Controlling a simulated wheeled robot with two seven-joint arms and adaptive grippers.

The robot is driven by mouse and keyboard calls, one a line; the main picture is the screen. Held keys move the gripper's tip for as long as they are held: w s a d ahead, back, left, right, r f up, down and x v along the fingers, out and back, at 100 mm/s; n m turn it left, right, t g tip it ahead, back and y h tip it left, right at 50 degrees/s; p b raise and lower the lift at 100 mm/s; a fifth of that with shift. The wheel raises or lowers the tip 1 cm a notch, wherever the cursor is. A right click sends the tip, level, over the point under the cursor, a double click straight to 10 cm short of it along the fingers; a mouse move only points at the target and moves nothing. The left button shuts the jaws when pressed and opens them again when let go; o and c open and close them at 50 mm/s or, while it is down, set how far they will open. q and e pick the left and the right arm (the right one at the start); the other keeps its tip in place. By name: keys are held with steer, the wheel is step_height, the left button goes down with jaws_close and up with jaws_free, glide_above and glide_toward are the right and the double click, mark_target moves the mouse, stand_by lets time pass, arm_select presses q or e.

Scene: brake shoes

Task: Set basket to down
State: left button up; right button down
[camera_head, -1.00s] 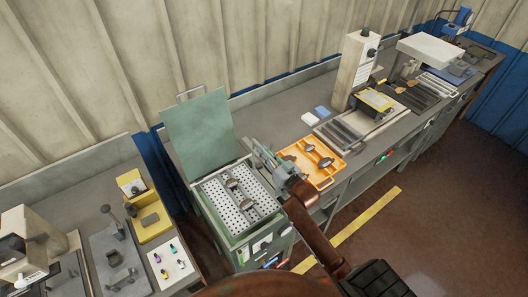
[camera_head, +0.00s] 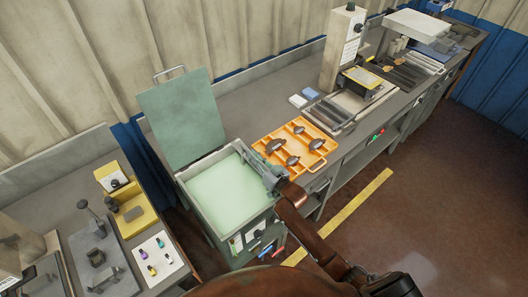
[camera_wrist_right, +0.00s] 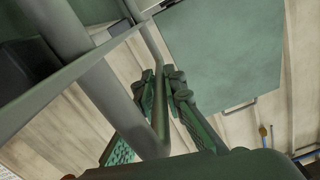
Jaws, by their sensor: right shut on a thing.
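The green washer (camera_head: 246,222) stands at the near end of the bench with its lid (camera_head: 180,122) raised. A pale green surface (camera_head: 220,188) fills its opening; the basket and the brake shoes in it are hidden below. My right gripper (camera_head: 273,180) is at the washer's right rim. In the right wrist view, its green fingers (camera_wrist_right: 167,92) are shut on a grey bent bar (camera_wrist_right: 146,118), and the raised lid (camera_wrist_right: 225,50) is behind. My left gripper is not in view.
An orange tray (camera_head: 318,161) with several brake shoes lies on the bench just right of my right gripper. A tall grey machine (camera_head: 341,48) stands farther right. Left is another bench with a yellow block (camera_head: 130,213) and small coloured items on a white plate (camera_head: 158,257).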

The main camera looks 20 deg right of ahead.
steer(key=shift+f, duration=0.85)
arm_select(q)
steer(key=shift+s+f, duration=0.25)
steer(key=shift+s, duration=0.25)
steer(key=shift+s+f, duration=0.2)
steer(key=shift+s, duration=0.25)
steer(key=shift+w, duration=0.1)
arm_select(e)
steer(key=c, duration=2.4)
jaws_free()
steer(key=shift+f, duration=0.1)
steer(key=o, duration=0.4)
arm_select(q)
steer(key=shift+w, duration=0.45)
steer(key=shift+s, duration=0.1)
